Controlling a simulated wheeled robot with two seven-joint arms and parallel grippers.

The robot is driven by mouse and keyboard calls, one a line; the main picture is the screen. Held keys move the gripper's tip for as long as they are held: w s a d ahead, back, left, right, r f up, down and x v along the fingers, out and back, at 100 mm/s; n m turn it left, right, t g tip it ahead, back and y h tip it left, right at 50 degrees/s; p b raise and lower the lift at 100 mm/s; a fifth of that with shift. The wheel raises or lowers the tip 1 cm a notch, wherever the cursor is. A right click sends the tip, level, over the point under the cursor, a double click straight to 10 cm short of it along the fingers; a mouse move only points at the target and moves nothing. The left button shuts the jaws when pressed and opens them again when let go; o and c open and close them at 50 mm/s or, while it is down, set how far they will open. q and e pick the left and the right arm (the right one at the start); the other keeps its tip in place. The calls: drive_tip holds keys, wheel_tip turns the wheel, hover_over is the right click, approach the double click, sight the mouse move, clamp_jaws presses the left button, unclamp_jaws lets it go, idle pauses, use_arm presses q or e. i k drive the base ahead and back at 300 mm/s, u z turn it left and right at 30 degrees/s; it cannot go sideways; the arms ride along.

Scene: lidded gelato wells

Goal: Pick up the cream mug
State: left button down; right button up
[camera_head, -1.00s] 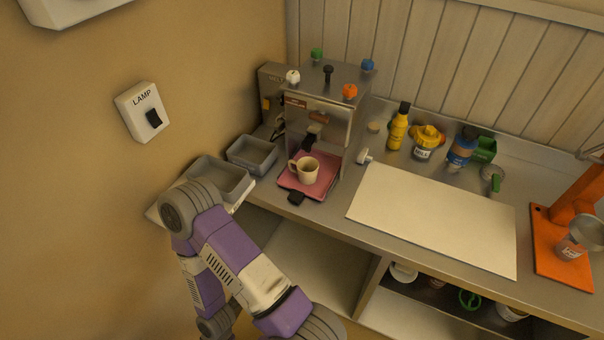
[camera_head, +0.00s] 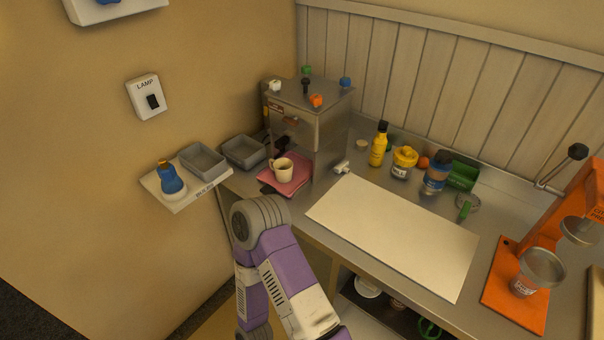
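The cream mug (camera_head: 282,169) stands upright on a pink tray (camera_head: 290,184) under the front of a grey metal machine with coloured knobs. Its handle points to the left. A purple and grey arm of mine rises from the bottom of the view, its top joint below and in front of the tray. I cannot tell from this view which arm it is. Neither gripper shows. The mug is not held.
A blue bottle (camera_head: 171,180) stands on a wall shelf (camera_head: 186,205) beside a grey bin (camera_head: 202,161). A white board (camera_head: 394,233) lies on the counter. Bottles, such as a yellow one (camera_head: 378,146), stand behind it. An orange press (camera_head: 516,290) is at the right.

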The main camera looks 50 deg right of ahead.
sight(282, 167)
drive_tip(key=z, duration=1.25)
